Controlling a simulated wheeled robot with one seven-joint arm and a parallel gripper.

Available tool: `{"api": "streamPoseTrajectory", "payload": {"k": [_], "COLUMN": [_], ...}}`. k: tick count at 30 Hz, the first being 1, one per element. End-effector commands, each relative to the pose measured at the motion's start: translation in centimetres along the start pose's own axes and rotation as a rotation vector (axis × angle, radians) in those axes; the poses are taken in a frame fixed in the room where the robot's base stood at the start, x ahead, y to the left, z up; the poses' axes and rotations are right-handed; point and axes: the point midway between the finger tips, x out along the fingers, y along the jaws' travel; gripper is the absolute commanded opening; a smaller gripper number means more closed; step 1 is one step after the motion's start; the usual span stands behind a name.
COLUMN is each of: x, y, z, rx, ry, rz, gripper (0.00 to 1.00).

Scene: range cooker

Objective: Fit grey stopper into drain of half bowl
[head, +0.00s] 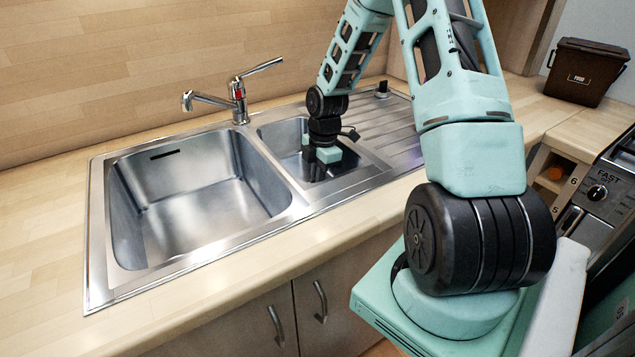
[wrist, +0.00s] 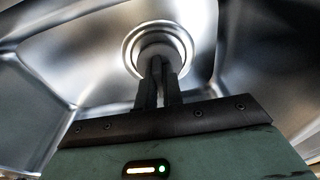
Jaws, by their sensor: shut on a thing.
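The half bowl (head: 277,133) is the smaller steel basin, right of the large bowl. My gripper (head: 316,170) reaches down into it. In the wrist view, my gripper's fingers (wrist: 159,80) are close together on the grey stopper (wrist: 158,42), a round grey piece at their tips. The drain's bright round rim (wrist: 130,42) shows around the stopper. The stopper looks lined up over or in the drain, but I cannot tell how deep it sits. My gripper hides the stopper and drain in the head view.
The large bowl (head: 190,195) is empty, with the tap (head: 238,98) behind. A small dark object (head: 381,89) stands at the back of the ridged drainboard (head: 400,125). A brown bin (head: 587,72) stands at the far right. The half bowl's walls surround my gripper closely.

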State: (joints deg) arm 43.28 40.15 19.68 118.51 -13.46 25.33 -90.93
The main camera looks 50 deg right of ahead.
Motion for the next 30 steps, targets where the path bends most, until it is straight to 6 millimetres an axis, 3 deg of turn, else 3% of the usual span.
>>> {"api": "streamPoseTrajectory", "payload": {"k": [3,13,16,25,30], "x": [1.3,1.6,1.6,1.4,-0.2], "y": [0.0,0.0,0.0,0.0,0.1], "z": [0.1,0.2,0.2,0.2,0.2], "rx": [-0.001,-0.001,-0.001,-0.001,0.001], "ry": [0.000,0.000,-0.001,0.000,-0.001], "rz": [-0.002,0.001,0.001,0.001,0.005], "gripper": [0.00,0.00,0.30,0.30,0.30]}}
